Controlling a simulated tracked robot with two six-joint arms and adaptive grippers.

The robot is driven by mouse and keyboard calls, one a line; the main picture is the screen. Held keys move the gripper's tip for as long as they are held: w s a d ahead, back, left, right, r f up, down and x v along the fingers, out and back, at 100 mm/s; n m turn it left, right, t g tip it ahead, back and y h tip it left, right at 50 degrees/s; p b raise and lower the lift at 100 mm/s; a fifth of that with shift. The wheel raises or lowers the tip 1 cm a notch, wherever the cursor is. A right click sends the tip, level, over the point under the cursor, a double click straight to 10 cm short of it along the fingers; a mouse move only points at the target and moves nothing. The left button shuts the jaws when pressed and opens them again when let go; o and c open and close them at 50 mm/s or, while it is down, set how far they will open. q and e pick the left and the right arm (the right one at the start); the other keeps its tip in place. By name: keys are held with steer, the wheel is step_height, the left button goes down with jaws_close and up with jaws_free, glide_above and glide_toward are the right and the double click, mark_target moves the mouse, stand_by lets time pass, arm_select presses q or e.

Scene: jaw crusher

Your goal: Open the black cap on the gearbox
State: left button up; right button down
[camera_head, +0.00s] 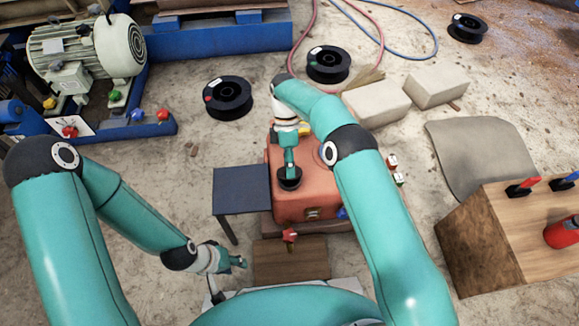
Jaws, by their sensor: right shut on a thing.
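The red gearbox (299,204) stands on the floor near the middle of the head view. The black cap (289,182) is on its upper left part. My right gripper (290,172) comes down from above and is shut on the black cap; its fingers hide part of it. I cannot tell whether the cap is lifted off or still seated. My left gripper (241,262) is low, left of a brown wooden board and apart from the gearbox. Its fingers are too small to tell whether they are open.
A dark small table (241,189) stands against the gearbox's left side. A brown board (290,261) lies in front. A wooden crate (520,235) with tools is at right. A motor (88,47) on a blue frame is at upper left. Black spools (228,97) lie behind.

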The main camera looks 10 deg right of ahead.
steer(key=c, duration=0.8)
jaws_free()
steer(key=shift+c, duration=0.2)
steer(key=shift+r, duration=0.1)
step_height(320, 180, up, 10)
steer(key=shift+f, duration=0.2)
